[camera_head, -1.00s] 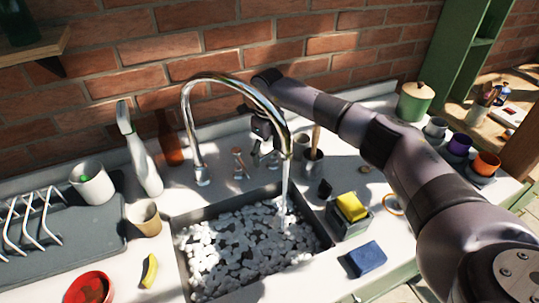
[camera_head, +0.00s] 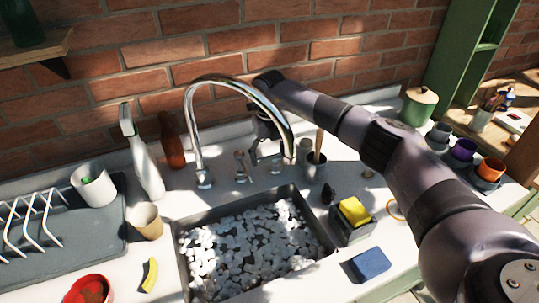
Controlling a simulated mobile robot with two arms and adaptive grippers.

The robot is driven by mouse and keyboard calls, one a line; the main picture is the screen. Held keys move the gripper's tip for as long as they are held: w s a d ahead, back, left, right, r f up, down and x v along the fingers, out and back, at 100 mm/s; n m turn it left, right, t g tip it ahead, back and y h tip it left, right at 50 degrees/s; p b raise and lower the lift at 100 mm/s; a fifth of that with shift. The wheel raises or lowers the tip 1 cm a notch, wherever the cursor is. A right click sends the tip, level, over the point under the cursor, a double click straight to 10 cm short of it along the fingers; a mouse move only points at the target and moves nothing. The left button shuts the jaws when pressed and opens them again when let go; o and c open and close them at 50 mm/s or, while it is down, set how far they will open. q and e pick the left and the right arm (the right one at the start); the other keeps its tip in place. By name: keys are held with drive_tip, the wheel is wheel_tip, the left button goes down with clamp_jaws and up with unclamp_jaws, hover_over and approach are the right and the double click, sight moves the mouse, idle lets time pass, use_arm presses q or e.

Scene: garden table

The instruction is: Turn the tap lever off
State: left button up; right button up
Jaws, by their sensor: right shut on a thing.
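The chrome tap has a tall curved spout (camera_head: 195,130) arching over the sink, and no water stream shows under its mouth. A small chrome tap fitting (camera_head: 241,166) stands on the counter behind the sink, right of the spout's foot. My right gripper (camera_head: 265,158) reaches down behind the spout, just right of this fitting. It is shut on what appears to be the tap lever; the fingers and spout hide most of the contact. My left gripper is not in view.
The sink (camera_head: 183,262) is filled with white, pebble-like pieces. A cup with a wooden-handled tool (camera_head: 316,168) stands close right of my gripper. A brown bottle (camera_head: 171,142) and a white spray bottle (camera_head: 147,165) stand left. The brick wall (camera_head: 130,55) is close behind.

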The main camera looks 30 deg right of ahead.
drive_tip(key=o, duration=1.2)
drive_tip(key=shift+c, duration=0.2)
drive_tip(key=shift+r, duration=0.15)
wheel_tip(320, 180, up, 12)
